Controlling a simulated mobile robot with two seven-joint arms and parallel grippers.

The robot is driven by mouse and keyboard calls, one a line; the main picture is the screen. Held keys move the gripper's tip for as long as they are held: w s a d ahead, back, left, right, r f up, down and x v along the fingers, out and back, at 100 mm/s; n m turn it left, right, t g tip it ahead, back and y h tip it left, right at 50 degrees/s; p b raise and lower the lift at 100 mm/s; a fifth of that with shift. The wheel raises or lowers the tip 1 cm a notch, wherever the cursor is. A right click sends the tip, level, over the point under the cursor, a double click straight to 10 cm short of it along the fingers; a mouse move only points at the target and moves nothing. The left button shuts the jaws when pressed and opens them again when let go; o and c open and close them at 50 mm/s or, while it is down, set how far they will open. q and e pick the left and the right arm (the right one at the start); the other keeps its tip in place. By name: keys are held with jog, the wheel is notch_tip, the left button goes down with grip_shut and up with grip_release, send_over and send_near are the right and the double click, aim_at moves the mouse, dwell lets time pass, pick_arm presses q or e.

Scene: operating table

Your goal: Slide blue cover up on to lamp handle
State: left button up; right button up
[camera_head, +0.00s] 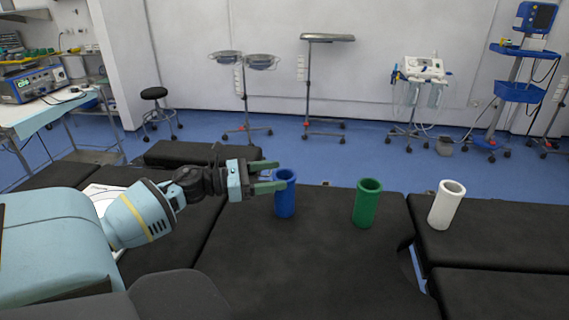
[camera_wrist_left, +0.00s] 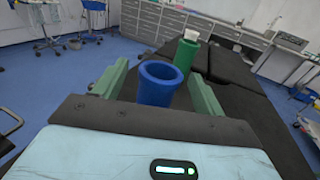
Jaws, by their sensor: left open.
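A blue cover (camera_head: 285,200), an open-topped cylinder, stands upright on the black operating table (camera_head: 290,265). My left gripper (camera_head: 272,177) is open beside its upper part, with the fingers pointing right towards it. In the left wrist view, the blue cover (camera_wrist_left: 157,84) sits between the two green fingers of my left gripper (camera_wrist_left: 158,88). I cannot tell whether the fingers touch it. No lamp handle can be made out. My right gripper is not in view.
A green cylinder (camera_head: 367,204) and a white cylinder (camera_head: 446,205) stand upright to the right on the table sections. A gap separates the sections near the white one. Trolleys, stands and a stool (camera_head: 155,95) are on the blue floor behind.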

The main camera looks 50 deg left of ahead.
aim_at(292, 174)
pick_arm(q)
jog(key=shift+p+x, duration=0.35)
jog(key=shift+x, duration=1.8)
jog(key=shift+w+d+f, duration=0.25)
jog(key=shift+w+d, duration=0.05)
jog(key=shift+c, duration=0.2)
jog(key=c, duration=1.3)
jog(key=shift+o, duration=0.2)
jog(key=shift+r, duration=0.1)
